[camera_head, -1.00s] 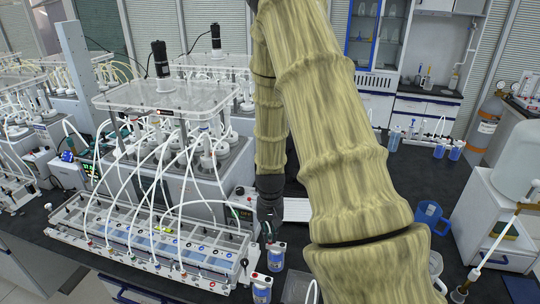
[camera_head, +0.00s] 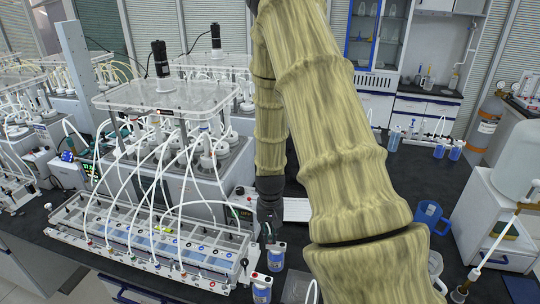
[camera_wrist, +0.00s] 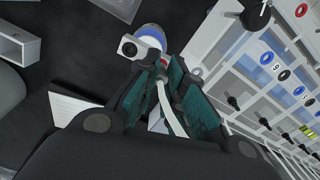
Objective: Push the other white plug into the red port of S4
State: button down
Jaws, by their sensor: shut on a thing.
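My gripper (camera_wrist: 174,84) has dark fingers with teal pads, closed around a thin white tube (camera_wrist: 164,98) that ends in a white plug near the fingertips. Just beyond the tips is a small bottle (camera_wrist: 151,34) with a blue band and a white cap fitting (camera_wrist: 131,47). A small red spot (camera_wrist: 154,58) shows on this fitting, close to the tube's end. I cannot tell whether the plug is seated in it. In the head view my gripper (camera_head: 268,236) points down just above a blue-and-white bottle (camera_head: 276,260). No S4 label is readable.
A second similar bottle (camera_head: 262,291) stands nearer the front. A clear tray rack (camera_head: 150,245) with coloured ports and white tubes lies left of my gripper. A blue mug (camera_head: 430,216) stands to the right on the dark bench.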

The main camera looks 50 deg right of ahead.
jog(key=shift+f+b, duration=0.3)
jog(key=shift+f, duration=0.3)
dwell(0.7)
dwell(0.4)
jog(key=c, duration=1.4)
grip_release()
jog(key=shift+c, duration=0.2)
notch_tip(320, 180, up, 12)
